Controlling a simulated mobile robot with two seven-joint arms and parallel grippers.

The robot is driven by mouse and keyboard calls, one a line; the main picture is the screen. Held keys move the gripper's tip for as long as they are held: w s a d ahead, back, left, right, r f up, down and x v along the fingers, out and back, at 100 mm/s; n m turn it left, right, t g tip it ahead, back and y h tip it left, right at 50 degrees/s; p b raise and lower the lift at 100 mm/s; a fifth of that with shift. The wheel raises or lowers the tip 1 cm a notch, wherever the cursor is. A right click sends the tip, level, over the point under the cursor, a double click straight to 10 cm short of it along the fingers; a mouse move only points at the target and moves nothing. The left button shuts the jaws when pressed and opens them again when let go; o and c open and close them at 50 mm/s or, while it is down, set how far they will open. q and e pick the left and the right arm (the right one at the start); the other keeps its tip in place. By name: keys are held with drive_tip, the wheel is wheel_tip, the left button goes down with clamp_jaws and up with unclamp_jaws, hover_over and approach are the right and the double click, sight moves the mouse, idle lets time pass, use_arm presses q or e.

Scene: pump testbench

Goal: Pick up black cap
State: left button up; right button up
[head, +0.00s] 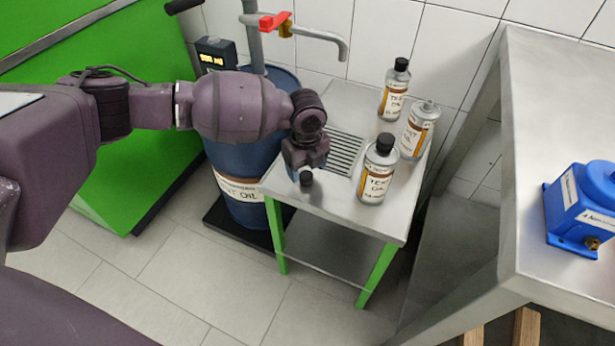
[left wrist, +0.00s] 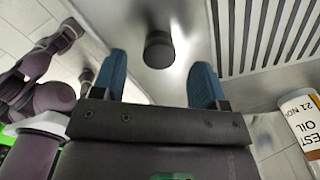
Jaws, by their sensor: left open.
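The loose black cap (head: 306,178) sits on the small metal table near its front left edge. In the left wrist view the black cap (left wrist: 158,50) lies ahead of and between the two blue fingertips, apart from both. My left gripper (head: 300,172) is open and empty, pointing down just over the table beside the cap; its blue fingers show in the left wrist view (left wrist: 160,82). Part of my right arm shows at the left of the left wrist view, where its gripper (left wrist: 86,82) is too small to read.
On the metal table (head: 336,208), a front bottle (head: 376,182) and a back bottle (head: 393,100) have black caps; a third bottle (head: 418,135) shows a bare grey top. A slotted grate (head: 343,153) lies behind the cap. A blue barrel (head: 240,165) stands left, a workbench (head: 560,100) right.

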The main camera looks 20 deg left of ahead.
sight(306, 175)
use_arm(q)
wheel_tip(306, 175, down, 4)
drive_tip(key=shift+s+r+b, duration=0.1)
drive_tip(key=shift+r+b, duration=0.15)
drive_tip(key=shift+b, duration=0.1)
drive_tip(key=shift+r, duration=0.2)
drive_tip(key=c, duration=1.1)
